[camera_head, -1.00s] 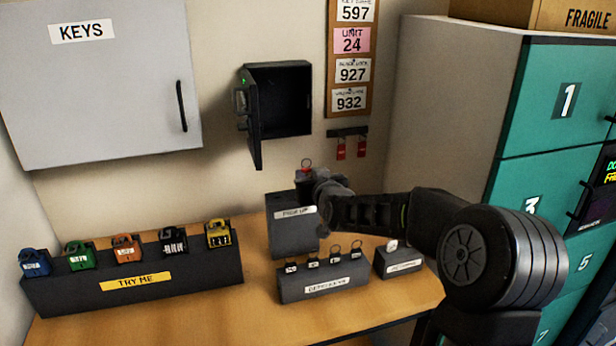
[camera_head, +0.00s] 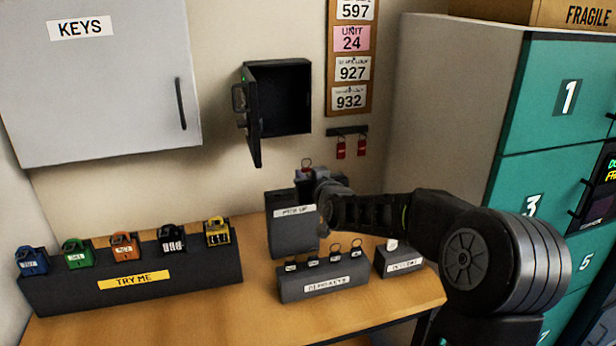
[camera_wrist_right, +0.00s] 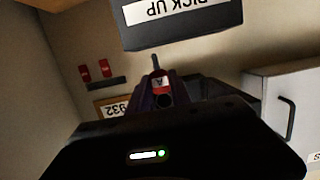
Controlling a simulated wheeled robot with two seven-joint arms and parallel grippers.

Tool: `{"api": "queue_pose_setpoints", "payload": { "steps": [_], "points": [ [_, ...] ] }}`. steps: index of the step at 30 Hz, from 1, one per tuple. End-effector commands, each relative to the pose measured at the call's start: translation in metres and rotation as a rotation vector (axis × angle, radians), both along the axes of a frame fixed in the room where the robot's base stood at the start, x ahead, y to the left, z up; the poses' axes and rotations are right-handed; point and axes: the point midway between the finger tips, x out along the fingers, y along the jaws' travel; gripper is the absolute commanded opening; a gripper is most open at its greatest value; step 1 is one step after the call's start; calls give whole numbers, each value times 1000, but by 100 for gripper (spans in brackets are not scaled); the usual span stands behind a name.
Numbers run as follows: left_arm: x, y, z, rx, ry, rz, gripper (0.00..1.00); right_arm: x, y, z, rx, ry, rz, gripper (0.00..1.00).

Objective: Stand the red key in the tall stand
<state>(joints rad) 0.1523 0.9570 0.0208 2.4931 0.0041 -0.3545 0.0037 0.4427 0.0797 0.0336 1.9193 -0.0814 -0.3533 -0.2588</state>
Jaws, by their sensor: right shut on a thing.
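The tall stand (camera_head: 291,238) is a dark block with a white "PICK UP" label, at the back of the table. My right gripper (camera_head: 309,186) is at the stand's top, shut on the red key. The key's ring (camera_head: 307,163) sticks up above the fingers. In the right wrist view, which is upside down, the red key (camera_wrist_right: 160,84) sits between the fingers, its shaft pointing toward the stand's top edge (camera_wrist_right: 180,42). The shaft's tip shows just short of that edge; I cannot tell whether it touches. My left gripper is out of view.
A low stand (camera_head: 322,286) with several small keys and a small block (camera_head: 396,265) are in front. A "TRY ME" rack (camera_head: 130,287) of padlocks is at left. Two red tags (camera_head: 350,149) hang on the wall, near an open black box (camera_head: 285,98). Teal lockers (camera_head: 560,70) stand at right.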

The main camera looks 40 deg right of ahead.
Motion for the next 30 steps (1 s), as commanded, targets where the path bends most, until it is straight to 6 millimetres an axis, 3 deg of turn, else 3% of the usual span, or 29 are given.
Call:
{"api": "queue_pose_setpoints", "payload": {
  "steps": [30],
  "points": [
    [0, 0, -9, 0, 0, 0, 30, 0, 0, -5, 0, 0, 0, 2]
  ]
}}
